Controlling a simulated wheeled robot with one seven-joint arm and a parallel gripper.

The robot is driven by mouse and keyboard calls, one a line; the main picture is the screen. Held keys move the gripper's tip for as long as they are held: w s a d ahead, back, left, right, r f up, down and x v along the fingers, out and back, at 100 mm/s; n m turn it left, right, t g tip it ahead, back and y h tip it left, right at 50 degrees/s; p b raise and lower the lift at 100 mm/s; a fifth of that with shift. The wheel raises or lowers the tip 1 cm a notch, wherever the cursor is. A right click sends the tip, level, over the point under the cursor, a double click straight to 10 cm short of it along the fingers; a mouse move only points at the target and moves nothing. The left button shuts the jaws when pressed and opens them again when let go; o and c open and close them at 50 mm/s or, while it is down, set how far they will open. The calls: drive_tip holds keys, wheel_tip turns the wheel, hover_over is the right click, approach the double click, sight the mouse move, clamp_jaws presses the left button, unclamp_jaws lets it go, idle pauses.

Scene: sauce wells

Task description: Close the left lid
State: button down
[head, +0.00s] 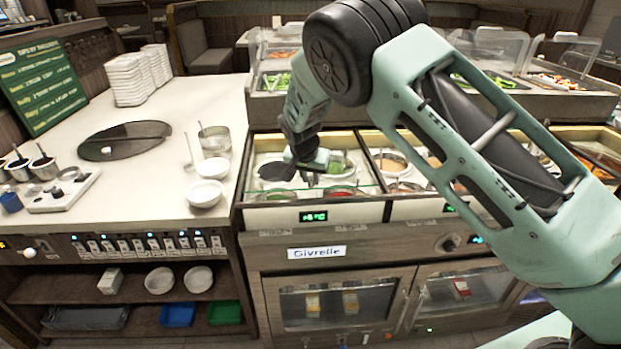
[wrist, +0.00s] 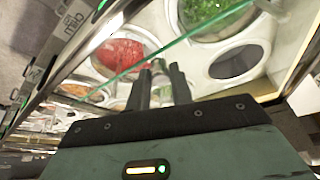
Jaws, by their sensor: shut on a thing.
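The left lid (head: 262,194) is a clear glass pane with a green edge over the front part of the left sauce well bay. In the wrist view its edge (wrist: 205,31) runs diagonally past my fingertips. My gripper (head: 311,181) is over this bay, pointing down at the glass. In the wrist view my gripper (wrist: 158,70) has its fingers close together, shut on a small part at the lid's edge; the exact grip is partly hidden. Behind the edge, wells with green herbs (wrist: 205,12) and dark sauce (wrist: 236,62) are uncovered. A red-filled well (wrist: 120,55) lies by the edge.
The right bay (head: 395,160) with more wells adjoins. A raised salad counter (head: 290,105) stands behind. My arm crosses the right side.

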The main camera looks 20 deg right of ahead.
drive_tip(key=shift+r, duration=0.1)
drive_tip(key=c, duration=1.2)
unclamp_jaws()
drive_tip(key=shift+c, duration=0.2)
drive_tip(key=b+v, duration=0.2)
drive_tip(key=v, duration=1.5)
drive_tip(key=shift+s+a+r, duration=0.1)
drive_tip(key=shift+s, duration=0.05)
